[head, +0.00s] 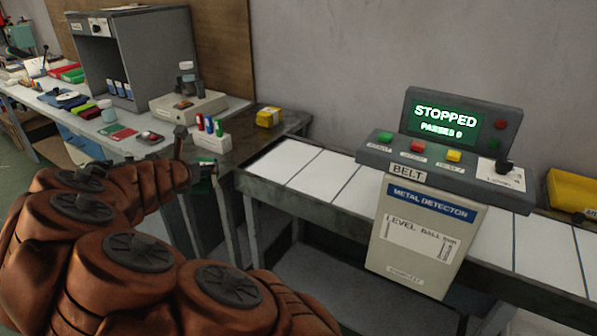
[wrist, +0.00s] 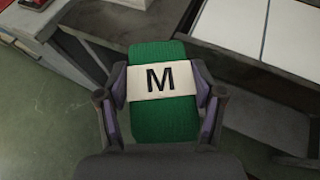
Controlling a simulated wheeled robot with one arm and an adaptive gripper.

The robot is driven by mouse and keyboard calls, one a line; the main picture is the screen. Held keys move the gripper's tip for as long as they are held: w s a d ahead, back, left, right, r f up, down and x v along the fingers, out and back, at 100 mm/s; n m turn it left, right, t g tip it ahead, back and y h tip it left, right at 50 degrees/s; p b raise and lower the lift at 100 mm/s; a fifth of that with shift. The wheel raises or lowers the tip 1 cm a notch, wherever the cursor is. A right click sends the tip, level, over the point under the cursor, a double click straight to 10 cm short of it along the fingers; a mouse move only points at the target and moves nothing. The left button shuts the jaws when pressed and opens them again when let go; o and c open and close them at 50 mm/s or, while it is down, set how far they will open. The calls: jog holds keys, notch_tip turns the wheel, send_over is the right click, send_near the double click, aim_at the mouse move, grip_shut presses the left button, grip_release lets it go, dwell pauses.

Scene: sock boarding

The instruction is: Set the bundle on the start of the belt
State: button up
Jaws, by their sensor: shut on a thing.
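My gripper (wrist: 162,102) is shut on a green bundle (wrist: 163,122). The bundle has a white band marked "M" around its middle, and one finger is on each side of it. In the head view the gripper (head: 199,178) is left of the belt's near left end, and only a small green part of the bundle shows behind my arm. The belt (head: 287,168) has white segments and runs right under the metal detector (head: 424,235). Its white surface also shows at the upper right of the wrist view (wrist: 229,22). The bundle appears over the floor, beside the belt frame.
The control panel (head: 443,170) reads "STOPPED" and "PASSES 0", with green, red and yellow buttons. A marker holder (head: 212,141) and a yellow box (head: 269,117) stand near the belt's left end. A yellow bin (head: 573,193) is at far right. The left belt segments are bare.

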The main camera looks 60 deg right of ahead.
jog(key=s+d+m+g+h+b, duration=0.1)
jog(key=s+d+m+g+b, duration=0.2)
jog(key=s+d+m+g, duration=0.75)
jog(key=n+t, duration=0.4)
send_over(302, 165)
jog(key=shift+a+f, duration=0.15)
jog(key=shift+f, duration=0.8)
jog(key=shift+w+d+f, duration=0.1)
jog(key=shift+d+f, duration=0.1)
jog(key=shift+d, duration=0.1)
jog(key=shift+f+b, duration=0.45)
jog(key=shift+f, duration=1.15)
jog(key=shift+f, duration=0.1)
jog(key=o, duration=1.3)
jog(key=shift+c, duration=0.2)
